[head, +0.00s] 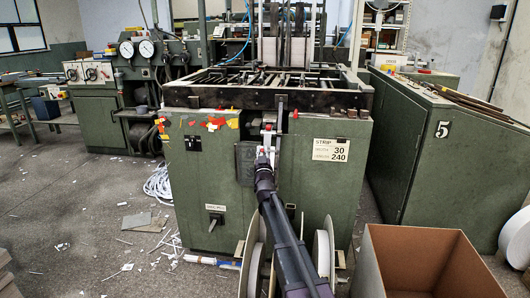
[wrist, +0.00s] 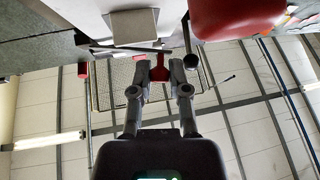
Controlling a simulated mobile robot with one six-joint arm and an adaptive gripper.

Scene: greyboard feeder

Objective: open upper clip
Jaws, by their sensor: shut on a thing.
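In the wrist view my gripper (wrist: 159,75) reaches up from the bottom, and its two fingers are closed on a small red handle (wrist: 158,64). The handle joins a thin dark bar just beyond the fingertips. I take it to be part of the clip, but cannot tell which way the clip stands. In the head view my gripper (head: 265,151) is at the front of the green machine (head: 215,185), by a pale metal fitting (head: 268,130) below the dark top rail. My arm comes up from below, and the gripped part is too small to make out there.
A large red thing (wrist: 235,14) and a light grey block (wrist: 135,26) are close by in the wrist view. Below the machine front stand white reels (head: 322,253). An open cardboard box (head: 425,262) is at the lower right. Paper scraps litter the left floor.

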